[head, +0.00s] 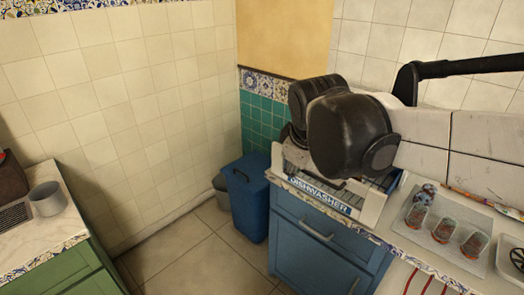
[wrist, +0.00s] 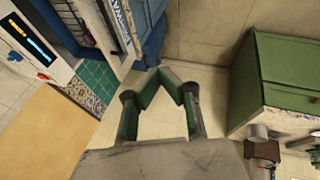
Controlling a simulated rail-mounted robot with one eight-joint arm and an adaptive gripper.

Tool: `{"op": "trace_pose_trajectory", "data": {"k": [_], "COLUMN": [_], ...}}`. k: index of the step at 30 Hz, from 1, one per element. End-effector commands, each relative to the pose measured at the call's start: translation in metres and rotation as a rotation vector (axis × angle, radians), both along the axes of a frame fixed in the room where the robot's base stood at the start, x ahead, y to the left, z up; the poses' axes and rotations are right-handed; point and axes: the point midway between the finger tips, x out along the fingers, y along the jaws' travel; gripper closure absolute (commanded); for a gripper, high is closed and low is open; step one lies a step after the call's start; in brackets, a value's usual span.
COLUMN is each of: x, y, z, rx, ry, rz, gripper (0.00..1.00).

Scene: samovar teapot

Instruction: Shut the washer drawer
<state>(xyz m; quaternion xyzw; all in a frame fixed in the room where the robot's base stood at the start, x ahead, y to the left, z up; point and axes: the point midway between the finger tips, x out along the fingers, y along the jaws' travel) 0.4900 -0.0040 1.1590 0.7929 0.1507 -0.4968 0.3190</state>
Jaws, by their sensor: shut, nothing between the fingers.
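The washer drawer (head: 368,211) is a white box with a blue "DISHWASHER" label on its front, at the counter's front edge in the head view. It is pulled out, and a wire rack shows inside. My black arm hides much of it from above. In the wrist view, part of its labelled front (wrist: 119,22) shows at top left, beyond my fingers. My gripper (wrist: 164,77) is shut and empty, with its fingertips together, apart from the drawer in that picture. The gripper's fingers are hidden behind the arm in the head view.
Blue cabinets (head: 320,245) stand below the drawer, with a blue bin (head: 247,195) to the left. A tray (head: 460,218) with several glasses sits right of the drawer. A green cabinet (head: 70,273) with a grey pot (head: 47,199) is at far left. Open floor lies between.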

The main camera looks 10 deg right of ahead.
Motion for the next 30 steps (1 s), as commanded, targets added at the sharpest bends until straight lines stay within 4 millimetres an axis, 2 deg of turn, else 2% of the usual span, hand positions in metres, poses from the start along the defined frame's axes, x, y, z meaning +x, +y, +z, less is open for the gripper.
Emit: {"op": "trace_pose_trajectory", "data": {"k": [1, 7, 14, 23, 30], "x": [0.015, 0.065, 0.123, 0.196, 0.248], "y": [0.001, 0.001, 0.005, 0.011, 0.017], "z": [0.002, 0.002, -0.011, -0.044, -0.084], "rx": [-0.034, -0.174, -0.322, -0.493, -0.606], "ry": [0.016, 0.089, 0.181, 0.312, 0.421], "rz": [0.048, 0.261, 0.508, 0.838, 1.097], "gripper": [1.0, 1.0, 1.0, 1.0, 1.0]}}
